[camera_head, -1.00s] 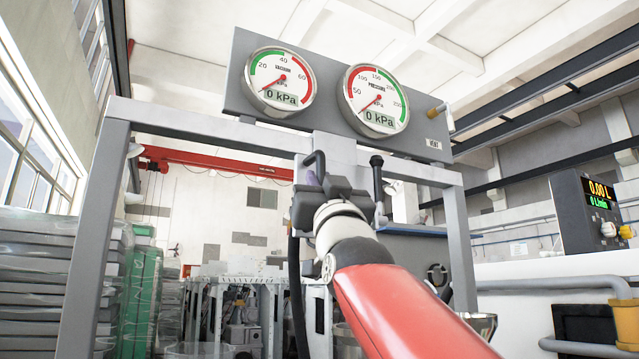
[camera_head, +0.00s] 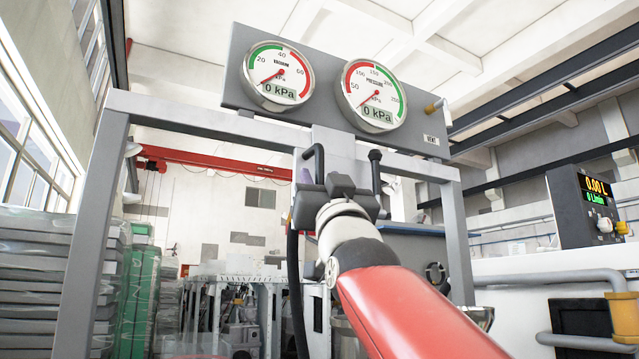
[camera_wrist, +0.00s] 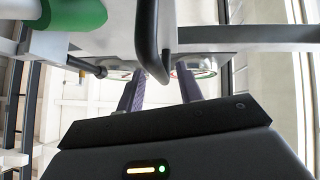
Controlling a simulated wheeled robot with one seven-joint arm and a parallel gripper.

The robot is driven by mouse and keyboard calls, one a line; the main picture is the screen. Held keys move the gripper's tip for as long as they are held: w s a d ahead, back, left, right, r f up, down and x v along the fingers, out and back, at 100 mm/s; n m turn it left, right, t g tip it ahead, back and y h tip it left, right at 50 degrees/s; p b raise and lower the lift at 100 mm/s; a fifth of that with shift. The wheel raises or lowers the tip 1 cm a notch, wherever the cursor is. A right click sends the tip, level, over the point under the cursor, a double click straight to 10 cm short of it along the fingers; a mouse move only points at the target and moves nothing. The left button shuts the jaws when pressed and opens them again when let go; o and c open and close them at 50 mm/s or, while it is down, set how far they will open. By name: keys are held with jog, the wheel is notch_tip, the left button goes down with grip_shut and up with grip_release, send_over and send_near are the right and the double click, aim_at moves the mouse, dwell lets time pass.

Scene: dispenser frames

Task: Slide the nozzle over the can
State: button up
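My gripper (camera_wrist: 161,72) shows two purple-grey fingers, spread apart, in the wrist view. In the head view its dark body (camera_head: 335,192) is in front of the grey upright block at the middle of the frame, and its fingers are mostly hidden. A black bar-shaped handle (camera_wrist: 148,38) on the grey block comes down between the fingers in the wrist picture; I see no finger pressing on it. The handle also shows in the head view (camera_head: 318,160), just above my gripper. I cannot make out the nozzle or the can with certainty.
A grey frame (camera_head: 90,210) carries a vacuum gauge (camera_head: 277,75) and a pressure gauge (camera_head: 373,96), both at 0 kPa. A black hose (camera_head: 296,290) hangs left of my arm. A green cylinder (camera_wrist: 78,10) is at the wrist view's upper left. A meter box (camera_head: 575,210) stands right.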

jog(key=b+v, duration=0.2)
jog(key=v, duration=0.3)
jog(key=shift+s+f, duration=0.2)
dwell(0.3)
